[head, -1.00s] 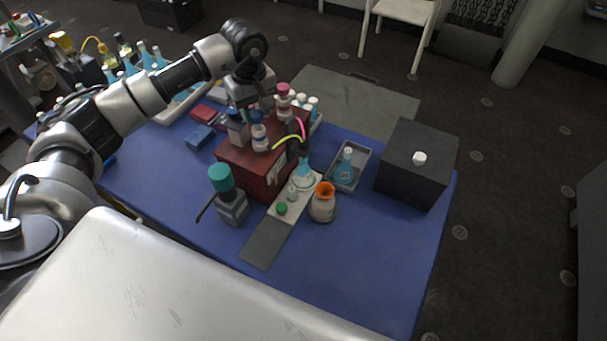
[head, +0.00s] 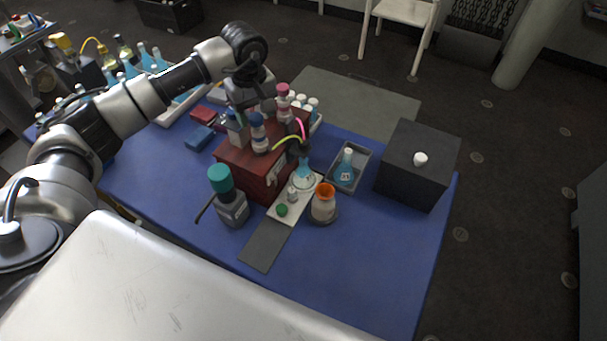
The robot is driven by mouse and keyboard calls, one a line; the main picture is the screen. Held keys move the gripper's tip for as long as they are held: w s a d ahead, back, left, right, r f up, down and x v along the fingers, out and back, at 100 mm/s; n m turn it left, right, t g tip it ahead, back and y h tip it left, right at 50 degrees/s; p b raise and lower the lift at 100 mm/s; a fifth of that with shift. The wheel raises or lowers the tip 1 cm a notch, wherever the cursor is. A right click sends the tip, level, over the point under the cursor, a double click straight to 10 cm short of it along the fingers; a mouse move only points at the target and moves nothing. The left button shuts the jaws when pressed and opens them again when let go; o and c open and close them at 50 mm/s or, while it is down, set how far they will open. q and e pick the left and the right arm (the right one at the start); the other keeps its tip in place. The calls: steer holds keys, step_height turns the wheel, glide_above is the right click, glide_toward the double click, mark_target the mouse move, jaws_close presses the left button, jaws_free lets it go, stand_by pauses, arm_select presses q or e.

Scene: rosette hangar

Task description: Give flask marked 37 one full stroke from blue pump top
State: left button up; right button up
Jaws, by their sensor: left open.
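The red pump box (head: 252,177) stands mid-table. On it are a blue-topped pump (head: 258,128), a pink-topped pump (head: 283,98) and a grey, partly hidden shape beside the blue one. A flask of blue liquid (head: 303,176) stands on the pale plate in front of the box, below the dark nozzle. Another blue flask (head: 345,170) stands in the grey tray; its mark looks like two digits, too small to read surely. My left gripper (head: 252,107) is open above the box, close to the blue top; contact cannot be told. My right gripper is out of view.
An orange-rimmed jar (head: 323,203) and a teal-capped bottle (head: 230,198) flank the pale plate (head: 287,211). A black box (head: 417,165) with a white knob stands at right. Yellow and pink tubes run near the nozzle. The blue table's front right is clear.

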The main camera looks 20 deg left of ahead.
arm_select(q)
steer(key=shift+r+p, duration=1.9)
steer(key=shift+r, duration=1.65)
steer(key=shift+c, duration=0.2)
